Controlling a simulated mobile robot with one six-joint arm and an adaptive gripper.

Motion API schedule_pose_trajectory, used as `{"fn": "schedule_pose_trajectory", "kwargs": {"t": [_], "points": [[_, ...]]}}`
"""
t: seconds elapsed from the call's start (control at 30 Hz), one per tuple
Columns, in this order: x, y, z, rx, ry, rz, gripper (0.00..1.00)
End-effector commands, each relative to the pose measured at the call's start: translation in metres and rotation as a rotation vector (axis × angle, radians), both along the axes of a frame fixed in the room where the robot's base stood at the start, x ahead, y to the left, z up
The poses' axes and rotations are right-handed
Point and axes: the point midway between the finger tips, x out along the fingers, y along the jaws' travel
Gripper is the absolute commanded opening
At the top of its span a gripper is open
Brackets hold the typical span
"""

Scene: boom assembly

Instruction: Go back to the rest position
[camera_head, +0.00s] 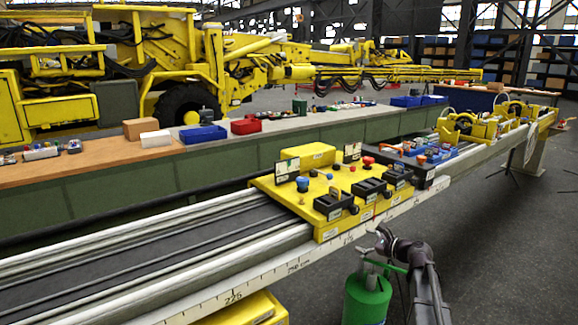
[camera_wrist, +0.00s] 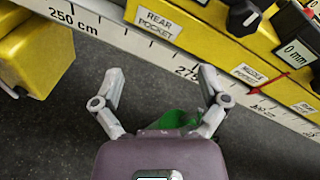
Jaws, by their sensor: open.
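My gripper (camera_head: 378,249) is at the front right of the rail in the head view, beside a green cylinder (camera_head: 368,298). In the wrist view my gripper (camera_wrist: 162,84) has its two fingers spread apart with nothing between them. Beyond the fingertips are the rail's white scale strip (camera_wrist: 118,38) and the yellow carriage (camera_wrist: 195,15) with a "REAR POCKET" label. The fingers appear apart from both. Part of the green cylinder (camera_wrist: 175,121) shows behind the gripper body in the wrist view.
The yellow carriage (camera_head: 335,225) with black boxes and knobs sits on the long rail (camera_head: 150,255). A yellow block (camera_head: 250,310) is below the rail at front. A long workbench (camera_head: 90,195) with bins stands behind, and a yellow machine (camera_head: 190,65) beyond. The grey floor at right (camera_head: 510,255) is clear.

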Motion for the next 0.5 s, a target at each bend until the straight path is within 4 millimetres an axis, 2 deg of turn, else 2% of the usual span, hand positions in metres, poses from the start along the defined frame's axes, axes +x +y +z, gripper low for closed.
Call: {"fn": "schedule_pose_trajectory", "kwargs": {"t": [0.03,0.2,0.3,0.5], "points": [[-0.014,0.016,-0.009,-0.082,-0.010,0.047,0.94],[-0.054,0.057,-0.044,-0.395,-0.060,0.233,0.94],[-0.080,0.076,-0.064,-0.569,-0.089,0.358,0.94],[-0.134,0.099,-0.099,-0.889,-0.146,0.635,0.94]]}}
